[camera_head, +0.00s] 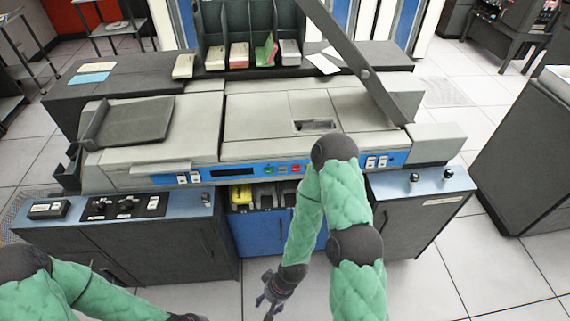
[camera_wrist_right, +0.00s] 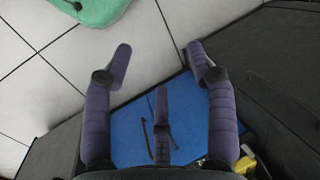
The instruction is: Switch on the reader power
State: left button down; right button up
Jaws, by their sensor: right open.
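The card reader (camera_head: 265,125) is a grey machine with a blue front strip on a dark cabinet. Its strip holds a dark display (camera_head: 232,171), small coloured buttons (camera_head: 283,169) and white rocker switches at both ends, left (camera_head: 188,178) and right (camera_head: 376,162). A black panel (camera_head: 125,207) with knobs and a white switch lies on the left ledge. I cannot read which switch is the reader power. My right gripper (camera_head: 270,302) hangs low before the cabinet, open and empty; its spread fingers show in the right wrist view (camera_wrist_right: 160,62).
A small box with a light button (camera_head: 48,209) sits at the ledge's far left. A dark cabinet (camera_head: 520,155) stands at right; floor between is clear.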

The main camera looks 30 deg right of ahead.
aim_at(382, 163)
jog(key=z, duration=1.7)
